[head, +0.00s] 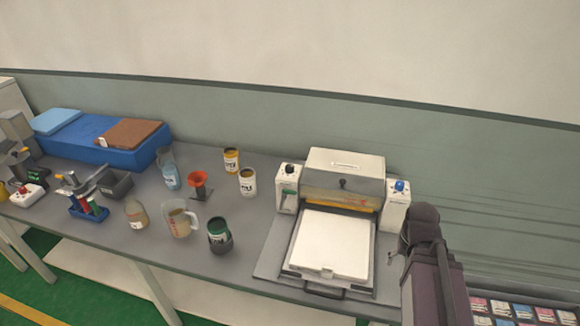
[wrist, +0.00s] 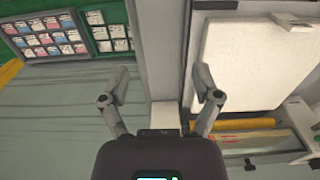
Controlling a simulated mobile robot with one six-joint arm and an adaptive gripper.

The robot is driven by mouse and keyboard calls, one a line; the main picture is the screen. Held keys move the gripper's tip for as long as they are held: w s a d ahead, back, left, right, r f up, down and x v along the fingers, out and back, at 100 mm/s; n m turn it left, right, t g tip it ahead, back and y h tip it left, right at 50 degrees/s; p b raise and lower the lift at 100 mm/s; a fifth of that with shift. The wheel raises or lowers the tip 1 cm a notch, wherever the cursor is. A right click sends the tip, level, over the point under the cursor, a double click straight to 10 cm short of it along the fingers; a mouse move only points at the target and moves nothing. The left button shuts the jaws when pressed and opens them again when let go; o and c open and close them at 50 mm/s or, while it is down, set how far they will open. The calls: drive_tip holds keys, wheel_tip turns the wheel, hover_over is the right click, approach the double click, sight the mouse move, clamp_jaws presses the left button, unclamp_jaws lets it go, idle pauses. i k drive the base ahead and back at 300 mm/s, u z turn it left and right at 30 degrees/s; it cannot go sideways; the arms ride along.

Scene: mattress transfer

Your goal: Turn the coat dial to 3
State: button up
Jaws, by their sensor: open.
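A coating machine (head: 344,165) with a pale hood stands at the right of the bench. Its left control box (head: 287,190) carries a dark knob with a green part (head: 290,169). Its right control box (head: 396,208) carries a blue knob (head: 400,186). I cannot tell which knob is the coat dial, and no scale numbers are readable. A white plate (head: 328,245) lies in front of the hood; it also shows in the wrist view (wrist: 245,55). My gripper (wrist: 163,82) is open and empty, its fingers apart, over the bench edge beside the machine.
A measuring jug (head: 180,222), a dark green-topped jar (head: 219,236), a red funnel (head: 198,184) and several bottles stand left of the machine. A blue block (head: 90,138) lies at the back left. Trays of coloured cards (head: 515,310) lie low at the right.

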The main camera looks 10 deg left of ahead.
sight(289, 168)
drive_tip(key=u, duration=0.05)
drive_tip(key=k, duration=1.35)
drive_tip(key=u, duration=0.55)
drive_tip(key=i, duration=1.6)
drive_tip(key=z, duration=0.5)
